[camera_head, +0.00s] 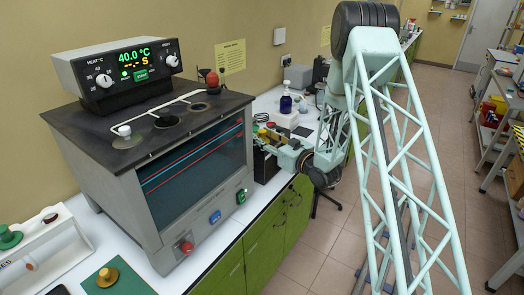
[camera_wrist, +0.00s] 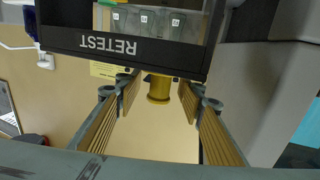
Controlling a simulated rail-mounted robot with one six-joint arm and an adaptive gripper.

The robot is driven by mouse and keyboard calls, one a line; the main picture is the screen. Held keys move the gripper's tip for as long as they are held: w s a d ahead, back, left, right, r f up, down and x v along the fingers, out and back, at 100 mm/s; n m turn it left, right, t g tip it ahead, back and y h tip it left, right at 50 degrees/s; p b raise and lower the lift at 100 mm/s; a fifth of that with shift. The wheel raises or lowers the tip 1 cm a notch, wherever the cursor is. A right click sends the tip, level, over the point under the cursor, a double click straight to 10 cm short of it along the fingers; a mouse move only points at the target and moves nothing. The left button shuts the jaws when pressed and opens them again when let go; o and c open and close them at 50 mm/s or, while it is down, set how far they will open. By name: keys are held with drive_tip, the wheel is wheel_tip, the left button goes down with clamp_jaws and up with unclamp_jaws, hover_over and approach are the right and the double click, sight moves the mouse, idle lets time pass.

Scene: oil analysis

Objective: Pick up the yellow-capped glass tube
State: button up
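The yellow cap (camera_wrist: 159,88) of the tube shows in the wrist view just past the edge of a dark rack labelled RETEST (camera_wrist: 62,40), which appears upside down. The glass below the cap is hidden by the rack's front. My gripper (camera_wrist: 159,100) is open, with one ribbed finger on each side of the cap. A visible gap separates each finger from the cap. In the head view my gripper (camera_head: 268,136) is beside the right side of the large grey oven, above the counter; the tube is too small to make out there.
The grey bath unit (camera_head: 190,170), reading 40.0 °C, stands close left of my gripper. A dark blue bottle (camera_head: 286,102) stands behind on the white counter. Clear-looking numbered slots (camera_wrist: 150,22) show in the rack.

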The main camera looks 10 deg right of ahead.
drive_tip(key=shift+c, duration=0.8)
clamp_jaws()
